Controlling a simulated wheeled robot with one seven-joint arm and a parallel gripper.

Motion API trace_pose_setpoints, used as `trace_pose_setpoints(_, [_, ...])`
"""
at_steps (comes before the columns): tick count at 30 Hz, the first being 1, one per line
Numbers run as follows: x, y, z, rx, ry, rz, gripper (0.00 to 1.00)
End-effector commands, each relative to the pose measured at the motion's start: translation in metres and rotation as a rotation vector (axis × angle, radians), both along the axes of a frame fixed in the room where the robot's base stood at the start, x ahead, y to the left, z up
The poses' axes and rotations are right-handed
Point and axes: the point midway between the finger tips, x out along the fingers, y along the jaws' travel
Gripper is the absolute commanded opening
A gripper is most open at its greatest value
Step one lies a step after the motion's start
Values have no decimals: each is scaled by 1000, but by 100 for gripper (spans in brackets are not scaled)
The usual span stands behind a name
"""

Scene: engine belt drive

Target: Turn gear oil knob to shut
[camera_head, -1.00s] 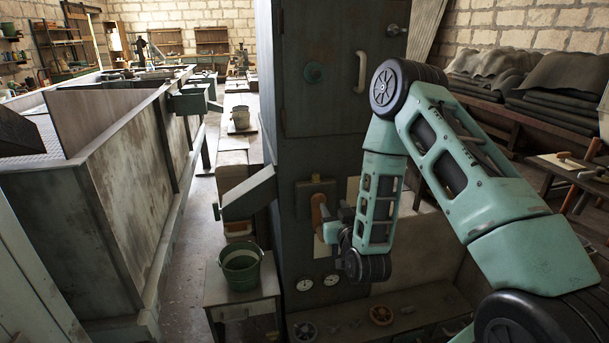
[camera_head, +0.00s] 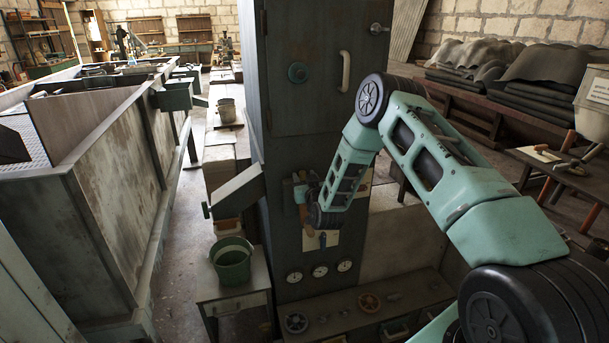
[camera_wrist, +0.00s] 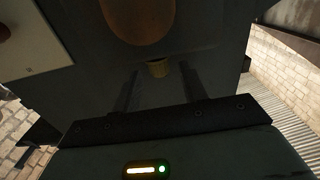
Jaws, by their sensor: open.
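A dark metal cabinet (camera_head: 285,130) stands in the middle of the head view. A small panel with a brown-orange upright handle (camera_head: 308,229) is on its front, partly hidden by my arm. My gripper (camera_head: 305,195) is close to the front of this panel; its fingers are hard to make out there. In the wrist view my gripper (camera_wrist: 161,88) is open, with its two dark fingers apart. A small yellowish-brown knob (camera_wrist: 158,68) shows between and beyond the fingertips, and a blurred orange shape (camera_wrist: 140,15) lies above it. I cannot read any label naming the gear oil knob.
Three round gauges (camera_head: 320,271) sit below the panel, above a low shelf with handwheels (camera_head: 370,302). A green bucket (camera_head: 232,262) stands on a small table at left. A slanted metal box (camera_head: 236,191) juts from the cabinet's left side. A bench (camera_head: 560,170) is at right.

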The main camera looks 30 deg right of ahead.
Motion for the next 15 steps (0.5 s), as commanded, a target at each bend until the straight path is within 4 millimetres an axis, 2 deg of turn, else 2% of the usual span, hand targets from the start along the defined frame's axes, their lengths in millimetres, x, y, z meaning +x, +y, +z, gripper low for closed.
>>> trace_pose_setpoints(11, [7, -2, 0, 0, 0, 0, 42])
trace_pose_setpoints(12, [7, -2, 0, 0, 0, 0, 40])
trace_pose_setpoints(15, [7, -2, 0, 0, 0, 0, 12])
